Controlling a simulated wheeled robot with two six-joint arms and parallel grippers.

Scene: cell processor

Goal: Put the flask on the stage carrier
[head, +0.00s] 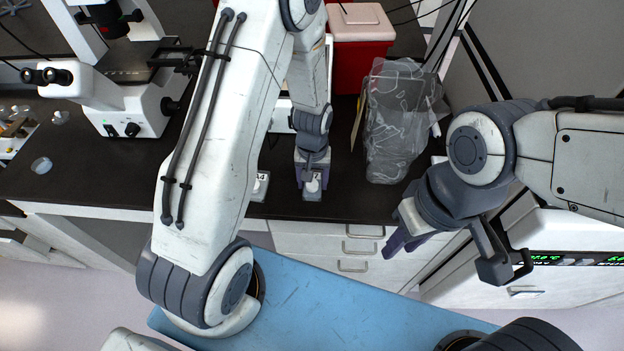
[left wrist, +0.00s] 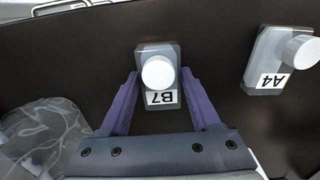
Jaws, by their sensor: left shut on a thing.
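A clear flask with a white cap and a B7 label (left wrist: 161,75) stands between the purple fingers of my left gripper (left wrist: 160,76) in the left wrist view. My left gripper is shut on this flask. In the head view my left gripper (head: 313,172) points down at the bench, with the flask (head: 312,190) at its tips near the front edge. A second flask, labelled A4 (head: 261,186), stands just to its left; it also shows in the left wrist view (left wrist: 279,62). The microscope stage (head: 135,62) is at the upper left; the carrier is not clear. My right gripper (head: 402,238) is in front of the bench, its opening unclear.
A white microscope (head: 130,105) stands on the dark bench (head: 90,165) at the left. A clear crumpled bag (head: 395,125) and a red container (head: 360,55) are right of my left gripper. A small clear dish (head: 41,165) lies at the far left. Bench between microscope and flasks is partly hidden by my arm.

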